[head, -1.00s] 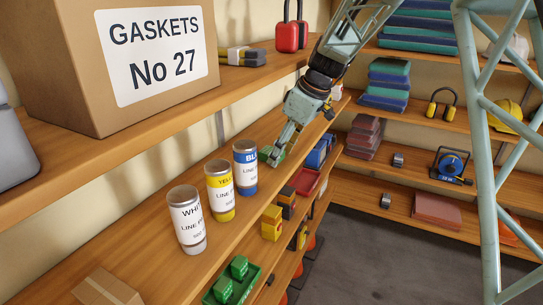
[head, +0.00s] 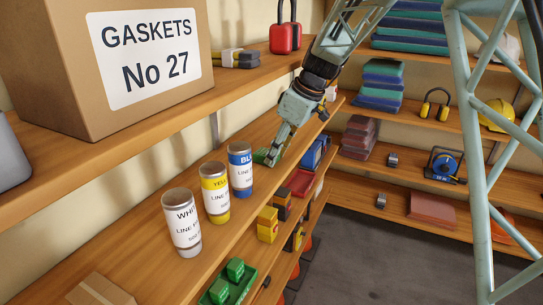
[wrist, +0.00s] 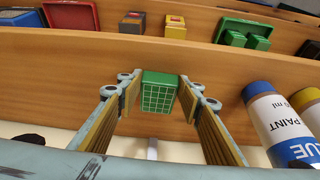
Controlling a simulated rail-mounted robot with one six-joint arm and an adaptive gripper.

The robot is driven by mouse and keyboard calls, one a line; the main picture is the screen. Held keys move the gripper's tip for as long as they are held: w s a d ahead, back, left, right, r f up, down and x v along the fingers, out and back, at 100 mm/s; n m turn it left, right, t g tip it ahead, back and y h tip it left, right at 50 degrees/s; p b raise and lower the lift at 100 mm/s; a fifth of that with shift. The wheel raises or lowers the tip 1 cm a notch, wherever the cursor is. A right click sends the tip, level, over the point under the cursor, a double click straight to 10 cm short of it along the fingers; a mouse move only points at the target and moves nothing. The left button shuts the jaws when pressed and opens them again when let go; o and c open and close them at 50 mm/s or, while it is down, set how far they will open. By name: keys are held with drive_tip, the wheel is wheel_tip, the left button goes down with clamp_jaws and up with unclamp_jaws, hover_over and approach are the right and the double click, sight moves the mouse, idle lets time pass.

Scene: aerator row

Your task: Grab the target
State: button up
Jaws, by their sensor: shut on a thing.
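A small green block with a pale grid on its face (wrist: 160,93) sits between the two fingers of my gripper (wrist: 157,96) in the wrist view. My gripper is shut on it. In the head view my gripper (head: 270,160) reaches down to the middle shelf beyond the blue-labelled can, and part of the green block (head: 260,156) shows beside the fingertips. The fingers hide the rest of the block there. I cannot tell whether the block touches the shelf.
White (head: 183,222), yellow (head: 215,192) and blue (head: 240,170) paint cans stand in a row on the same shelf, the blue one nearest my gripper. A GASKETS carton (head: 60,75) stands on the shelf above. A green tray (head: 243,286) and small boxes are on the shelf below.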

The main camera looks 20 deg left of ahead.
drive_tip(key=shift+r, duration=0.2)
drive_tip(key=shift+r, duration=0.5)
drive_tip(key=shift+d, duration=0.25)
drive_tip(key=s+d+b, duration=0.2)
drive_tip(key=s+d, duration=0.1)
drive_tip(key=d, duration=1.4)
drive_tip(key=shift+s+d, duration=0.1)
